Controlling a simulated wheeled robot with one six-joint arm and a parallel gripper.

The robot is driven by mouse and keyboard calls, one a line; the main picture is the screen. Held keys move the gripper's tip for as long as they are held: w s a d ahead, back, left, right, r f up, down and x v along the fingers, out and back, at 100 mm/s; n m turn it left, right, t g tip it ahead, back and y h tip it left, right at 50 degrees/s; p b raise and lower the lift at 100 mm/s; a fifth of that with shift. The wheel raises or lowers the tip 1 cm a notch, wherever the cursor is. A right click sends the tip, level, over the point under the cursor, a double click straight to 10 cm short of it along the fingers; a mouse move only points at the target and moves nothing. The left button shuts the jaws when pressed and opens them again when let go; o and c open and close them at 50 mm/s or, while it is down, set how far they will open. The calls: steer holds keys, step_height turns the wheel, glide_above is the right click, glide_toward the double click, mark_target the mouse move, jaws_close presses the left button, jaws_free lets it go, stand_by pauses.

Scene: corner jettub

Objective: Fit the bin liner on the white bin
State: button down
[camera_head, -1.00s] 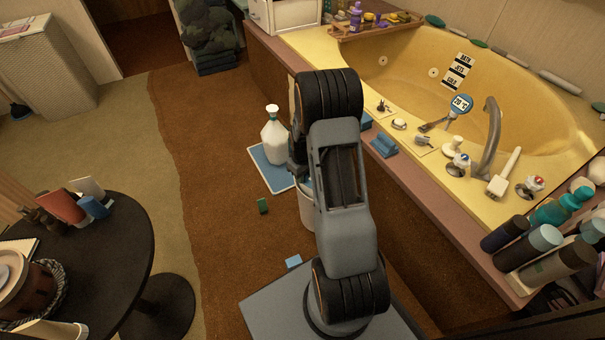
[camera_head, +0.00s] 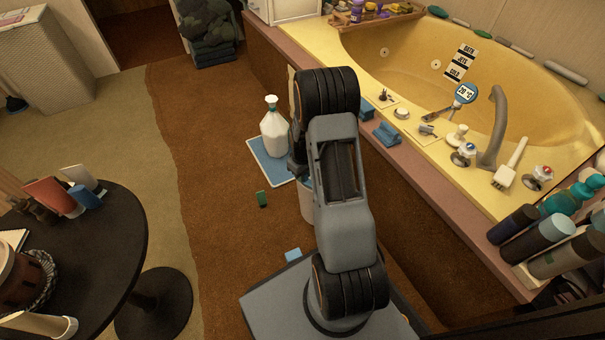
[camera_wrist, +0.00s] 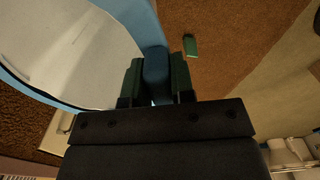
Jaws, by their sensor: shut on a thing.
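The white bin (camera_head: 306,203) stands on the brown carpet beside the tub and is mostly hidden behind my arm in the head view. In the wrist view a blue band, which I take for the bin liner (camera_wrist: 154,70), curves around a wide, pale round opening (camera_wrist: 70,50). My gripper (camera_wrist: 157,80) has its two green fingers closed on either side of this blue band at its right side. The fingertips are hidden by my arm in the head view. The far side of the opening is out of the wrist view, so I cannot tell how the liner sits there.
A white bottle (camera_head: 274,135) stands on a blue mat (camera_head: 262,157) behind the bin. A green block (camera_head: 262,199) and a light blue block (camera_head: 293,254) lie on the carpet. The yellow tub (camera_head: 400,60) bounds the right; a dark round table (camera_head: 95,245) stands at left. Carpet between is mostly clear.

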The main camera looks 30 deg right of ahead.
steer(key=c, duration=0.9)
jaws_free()
step_height(320, 180, up, 14)
steer(key=p, duration=0.5)
steer(key=shift+f, duration=0.1)
steer(key=s+a+r+t+p, duration=0.1)
steer(key=s+a+r+p, duration=0.15)
steer(key=r+p, duration=0.55)
steer(key=s+a+r+m+p, duration=0.1)
steer(key=a+r+p, duration=0.25)
steer(key=r, duration=0.85)
steer(key=s+a+r+t+p, duration=0.1)
steer(key=s+a+r+p, duration=0.15)
steer(key=r+p, duration=0.55)
steer(key=shift+m+t, duration=0.7)
steer(key=shift+t, duration=0.1)
steer(key=s+a+r+p, duration=0.2)
steer(key=s+r+p, duration=0.1)
steer(key=r, duration=0.4)
steer(key=s+a+r+p, duration=0.2)
steer(key=s+r+p, duration=0.1)
steer(key=r+p, duration=0.2)
steer(key=s+a+r+p, duration=0.3)
steer(key=r+p, duration=0.1)
steer(key=r, duration=0.5)
steer(key=shift+s+r, duration=0.4)
